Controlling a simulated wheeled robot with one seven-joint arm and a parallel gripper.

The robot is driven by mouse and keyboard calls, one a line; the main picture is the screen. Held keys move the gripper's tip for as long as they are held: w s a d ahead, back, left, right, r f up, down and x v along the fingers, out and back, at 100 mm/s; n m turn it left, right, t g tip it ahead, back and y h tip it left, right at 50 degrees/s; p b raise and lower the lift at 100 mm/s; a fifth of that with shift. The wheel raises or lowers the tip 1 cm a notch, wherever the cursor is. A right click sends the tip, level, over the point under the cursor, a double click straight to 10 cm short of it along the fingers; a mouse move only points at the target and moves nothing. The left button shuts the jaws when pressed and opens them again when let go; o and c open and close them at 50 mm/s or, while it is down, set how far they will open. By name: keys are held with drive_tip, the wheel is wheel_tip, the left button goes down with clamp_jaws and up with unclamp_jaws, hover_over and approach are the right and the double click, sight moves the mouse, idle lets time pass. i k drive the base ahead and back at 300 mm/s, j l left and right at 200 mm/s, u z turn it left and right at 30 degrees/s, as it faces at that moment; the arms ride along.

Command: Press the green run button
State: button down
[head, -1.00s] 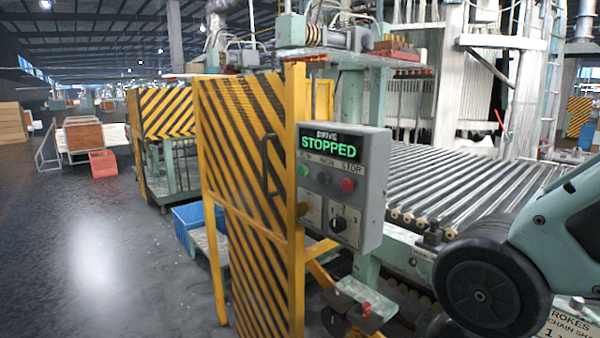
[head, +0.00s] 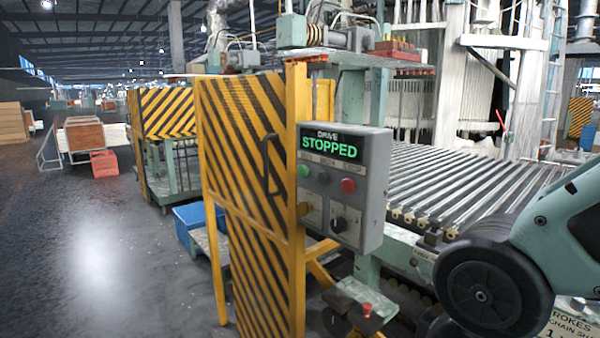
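The green run button (head: 304,171) is on the left of a row of buttons on the grey control box (head: 372,205). A dark button (head: 323,178) is in the middle and a red button (head: 348,185) is on the right. Above them a display (head: 330,147) reads "DRIVE STOPPED" in green letters. A black rotary knob (head: 339,225) sits lower on the box. Part of my arm (head: 535,240) shows at the right edge, to the right of the box. My gripper is not in view.
A yellow and black striped guard (head: 245,130) with a yellow post stands just left of the box. A roller bed (head: 470,185) lies behind and right. A small stand with a red knob (head: 367,310) is below the box. Open floor (head: 100,240) lies at left.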

sight(302, 170)
drive_tip(key=j+z, duration=0.1)
drive_tip(key=z, duration=0.55)
drive_tip(key=j+z, duration=0.4)
drive_tip(key=j, duration=0.15)
drive_tip(key=j+z, duration=0.45)
drive_tip(key=j, duration=0.15)
drive_tip(key=k+j, duration=0.1)
drive_tip(key=j, duration=0.6)
drive_tip(key=k+j, duration=0.15)
drive_tip(key=j, duration=0.2)
drive_tip(key=j+z, duration=0.05)
